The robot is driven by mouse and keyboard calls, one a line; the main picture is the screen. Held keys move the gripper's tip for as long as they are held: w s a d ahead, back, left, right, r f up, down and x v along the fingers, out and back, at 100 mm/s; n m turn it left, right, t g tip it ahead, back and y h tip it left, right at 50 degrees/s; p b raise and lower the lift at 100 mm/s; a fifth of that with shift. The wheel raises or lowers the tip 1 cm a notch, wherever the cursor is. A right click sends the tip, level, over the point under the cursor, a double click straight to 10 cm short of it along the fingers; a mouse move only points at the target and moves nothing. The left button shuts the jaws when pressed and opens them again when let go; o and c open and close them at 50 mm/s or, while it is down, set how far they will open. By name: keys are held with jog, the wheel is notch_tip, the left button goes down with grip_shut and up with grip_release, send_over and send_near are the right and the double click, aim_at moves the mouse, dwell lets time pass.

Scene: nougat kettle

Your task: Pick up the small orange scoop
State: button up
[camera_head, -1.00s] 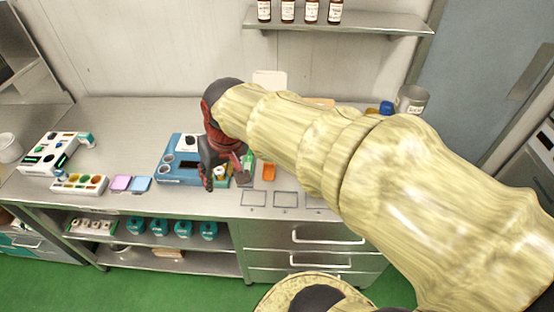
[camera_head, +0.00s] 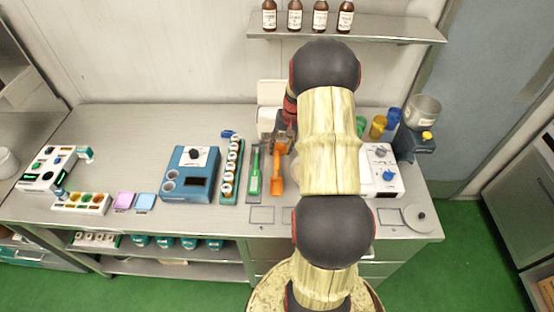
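The small orange scoop (camera_head: 277,182) lies on the steel bench, its long axis running away from me, beside a green scoop (camera_head: 254,180) on its left. My gripper (camera_head: 280,146) is over the far end of the orange scoop, pointing down towards the bench. It is small and partly hidden by my arm. I cannot tell whether its fingers are apart or touch the scoop.
A blue device (camera_head: 189,176) and a rack of white-topped jars (camera_head: 231,170) stand left of the scoops. A white device (camera_head: 381,172) and several coloured cups (camera_head: 378,127) stand right of my arm. A shelf with brown bottles (camera_head: 320,17) hangs above.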

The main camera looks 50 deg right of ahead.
aim_at(278, 158)
jog(key=f, duration=0.4)
jog(key=a+f, duration=0.1)
jog(key=f, duration=0.2)
jog(key=shift+w+a+b, duration=0.1)
jog(key=shift+w+b, duration=0.2)
jog(key=shift+w, duration=0.05)
jog(key=shift+r, duration=0.1)
jog(key=shift+c, duration=0.5)
grip_shut()
